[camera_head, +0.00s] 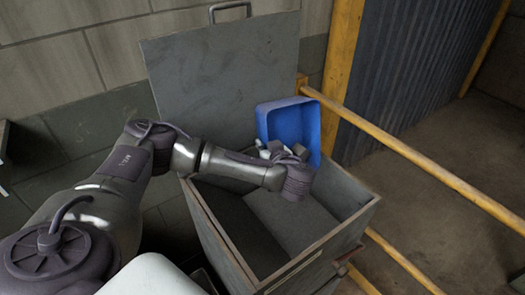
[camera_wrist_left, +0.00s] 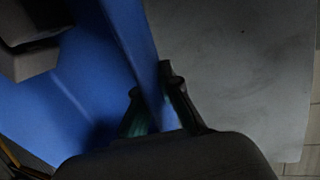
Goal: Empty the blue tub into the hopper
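The blue tub (camera_head: 290,120) is tilted steeply above the back of the open grey hopper (camera_head: 335,230). Its open side faces forward and down. It also fills the left of the left wrist view (camera_wrist_left: 45,110). A few grey pieces (camera_head: 301,153) show at the tub's lower part, partly behind my left wrist. A dark grey block (camera_wrist_left: 28,65) shows at the upper left of the left wrist view. My left gripper (camera_wrist_left: 152,88) is shut on the tub's wall, one finger on each side. The hopper's visible inside looks bare. My right gripper is not in view.
The hopper's grey lid (camera_head: 215,75) stands raised behind it, near the block wall. Yellow rails (camera_head: 420,160) and a yellow post (camera_head: 342,60) stand to the right, with a corrugated panel beyond. Concrete floor lies past the rails.

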